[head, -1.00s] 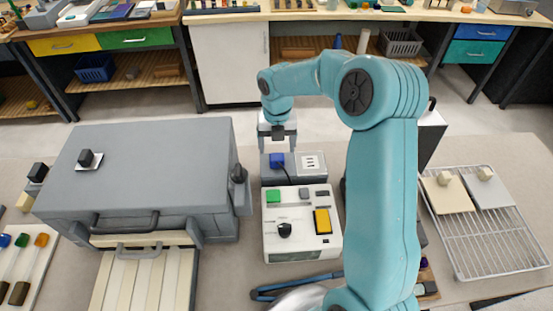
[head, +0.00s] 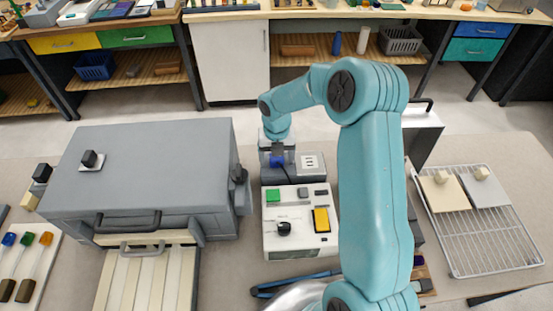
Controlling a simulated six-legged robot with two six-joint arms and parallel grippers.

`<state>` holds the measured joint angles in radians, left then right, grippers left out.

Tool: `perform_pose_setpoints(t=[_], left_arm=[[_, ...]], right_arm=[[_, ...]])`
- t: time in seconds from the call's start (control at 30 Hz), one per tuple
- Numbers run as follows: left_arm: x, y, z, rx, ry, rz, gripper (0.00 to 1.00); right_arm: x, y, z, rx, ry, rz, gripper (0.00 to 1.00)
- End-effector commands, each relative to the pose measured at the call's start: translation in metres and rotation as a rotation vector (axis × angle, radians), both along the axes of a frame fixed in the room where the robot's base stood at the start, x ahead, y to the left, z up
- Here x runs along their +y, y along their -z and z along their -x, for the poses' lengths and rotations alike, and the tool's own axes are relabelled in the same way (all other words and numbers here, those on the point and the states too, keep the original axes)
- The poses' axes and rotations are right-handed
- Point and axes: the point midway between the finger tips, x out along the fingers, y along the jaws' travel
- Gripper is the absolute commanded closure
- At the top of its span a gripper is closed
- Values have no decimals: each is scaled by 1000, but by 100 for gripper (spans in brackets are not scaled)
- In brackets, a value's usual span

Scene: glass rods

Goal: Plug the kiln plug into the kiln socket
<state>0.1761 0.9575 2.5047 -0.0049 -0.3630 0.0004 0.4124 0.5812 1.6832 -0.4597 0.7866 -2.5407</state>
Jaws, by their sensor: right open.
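The blue kiln plug (head: 277,161) stands at the left end of a grey block, with a dark cord running from it toward the white control box. The kiln socket (head: 310,162), a white plate with dark slots, is on the right part of the same block, and nothing is in it. My right gripper (head: 277,157) has come down from above to the blue plug, with its jaws open around or just beside it; the exact finger contact cannot be told. My left gripper is not in view.
The white control box (head: 285,242) with green and yellow buttons and a black knob stands in front of the block. The large grey kiln (head: 150,165) is on the left. A wire rack (head: 488,235) with two tiles is on the right. A blue-handled tool (head: 295,284) lies in front.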

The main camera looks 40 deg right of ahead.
Motion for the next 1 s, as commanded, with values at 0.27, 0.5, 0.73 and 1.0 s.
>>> perform_pose_setpoints(t=[0.27, 0.5, 0.73, 1.0], left_arm=[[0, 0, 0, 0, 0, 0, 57], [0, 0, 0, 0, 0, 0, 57], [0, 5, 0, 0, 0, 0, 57], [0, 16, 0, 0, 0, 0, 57]], right_arm=[[0, 0, 0, 0, 0, 0, 76], [0, -1, 0, 0, 0, 0, 76], [0, -19, -1, -4, -2, 2, 76], [0, -81, -2, -8, 0, 3, 76]])
